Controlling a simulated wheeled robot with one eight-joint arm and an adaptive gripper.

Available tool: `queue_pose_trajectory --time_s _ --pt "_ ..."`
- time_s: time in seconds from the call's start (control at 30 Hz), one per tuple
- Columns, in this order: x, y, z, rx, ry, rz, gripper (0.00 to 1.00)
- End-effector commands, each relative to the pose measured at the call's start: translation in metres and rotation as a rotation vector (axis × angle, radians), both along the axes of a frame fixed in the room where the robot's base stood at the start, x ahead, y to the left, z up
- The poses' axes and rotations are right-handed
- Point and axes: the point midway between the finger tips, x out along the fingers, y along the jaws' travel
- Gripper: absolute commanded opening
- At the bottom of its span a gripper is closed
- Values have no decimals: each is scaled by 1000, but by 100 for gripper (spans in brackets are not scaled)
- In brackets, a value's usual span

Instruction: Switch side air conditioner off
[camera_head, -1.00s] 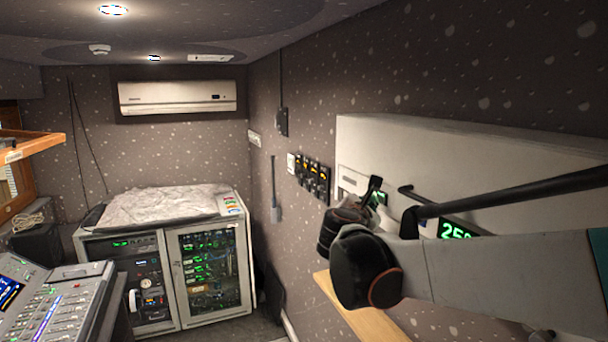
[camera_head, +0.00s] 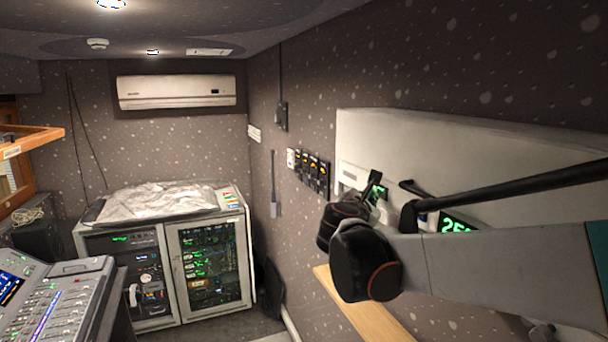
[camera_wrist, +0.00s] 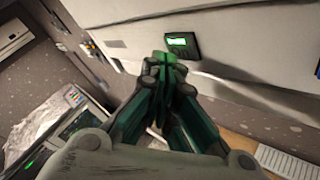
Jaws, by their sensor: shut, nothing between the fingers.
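The side air conditioner (camera_head: 480,140) is a long white unit on the right wall. A green number display (camera_head: 456,225) starting with 25 shows behind my arm, partly hidden. A small dark control panel with a lit green screen (camera_wrist: 183,42) sits on a white face in the wrist view; a green-lit part also shows beside my fingers (camera_head: 379,192) in the head view. My gripper (camera_wrist: 163,57) is shut and empty, its tips just below and left of that panel in the picture. I cannot tell whether they touch the unit. The tips also show in the head view (camera_head: 374,178).
Another white air conditioner (camera_head: 176,92) hangs on the back wall. Black wall switches (camera_head: 314,172) are left of the side unit. A wooden shelf (camera_head: 358,308) is below my arm. An equipment rack (camera_head: 168,270) and a mixing console (camera_head: 50,305) stand at left.

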Motion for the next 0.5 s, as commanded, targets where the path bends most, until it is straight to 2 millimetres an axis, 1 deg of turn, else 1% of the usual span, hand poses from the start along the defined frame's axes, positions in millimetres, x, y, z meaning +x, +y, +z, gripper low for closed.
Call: queue_pose_trajectory --time_s 0.33,0.5 --pt "1 0 0 0 -1 1 0" --pt "2 -4 0 0 0 0 0"
